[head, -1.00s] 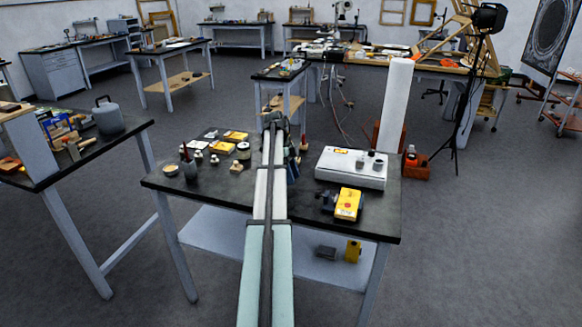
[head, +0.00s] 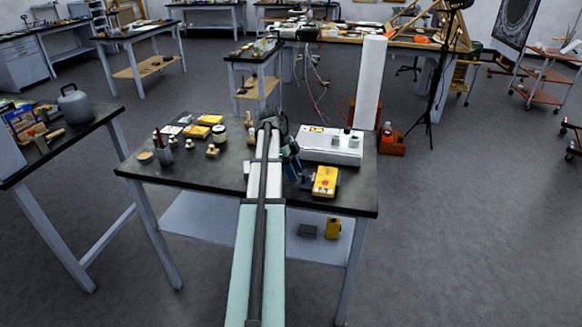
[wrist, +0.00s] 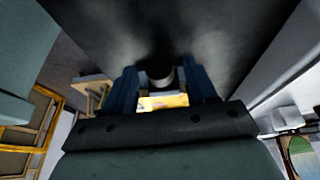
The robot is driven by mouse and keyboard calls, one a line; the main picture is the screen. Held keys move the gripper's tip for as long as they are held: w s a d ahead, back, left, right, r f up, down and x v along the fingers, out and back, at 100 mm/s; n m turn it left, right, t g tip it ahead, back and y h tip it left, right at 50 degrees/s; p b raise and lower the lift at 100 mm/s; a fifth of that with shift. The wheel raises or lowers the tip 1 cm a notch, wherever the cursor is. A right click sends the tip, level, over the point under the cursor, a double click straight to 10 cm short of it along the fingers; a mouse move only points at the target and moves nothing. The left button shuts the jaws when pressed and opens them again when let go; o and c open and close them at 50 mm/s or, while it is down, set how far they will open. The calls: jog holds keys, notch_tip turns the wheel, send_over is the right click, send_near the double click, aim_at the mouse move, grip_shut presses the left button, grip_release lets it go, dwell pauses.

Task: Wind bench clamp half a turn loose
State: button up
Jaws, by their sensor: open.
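My gripper (head: 291,162) hangs over the black-topped workbench (head: 225,182) in the head view, its blue fingers pointing down beside the yellow box (head: 325,181). In the wrist view my gripper (wrist: 163,85) is open, with one blue finger on each side. A short grey, round-ended piece (wrist: 160,78) shows between the fingers against a dark surface. I cannot tell whether it belongs to the bench clamp or whether a finger touches it. A yellow patch shows close by it. I cannot pick out the clamp for certain in the head view; my arm covers part of the bench.
A white flat case (head: 330,147) with small jars lies at the bench's back right. Small pots, yellow packets and a jar (head: 219,134) stand left of my arm. A lower shelf (head: 190,225) is below. A white column (head: 369,85) stands behind.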

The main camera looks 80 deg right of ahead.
jog(key=shift+a+h, duration=0.4)
jog(key=shift+h, duration=0.8)
jog(key=shift+w+d+r, duration=0.1)
jog(key=shift+w+r, duration=0.1)
jog(key=shift+r, duration=0.1)
jog(key=w+a+r, duration=0.1)
jog(key=w+r, duration=0.2)
jog(key=r, duration=0.3)
jog(key=w+a+r+y, duration=0.1)
jog(key=w+r, duration=0.2)
jog(key=r, duration=0.3)
jog(key=shift+a, duration=0.25)
jog(key=shift+w, duration=0.15)
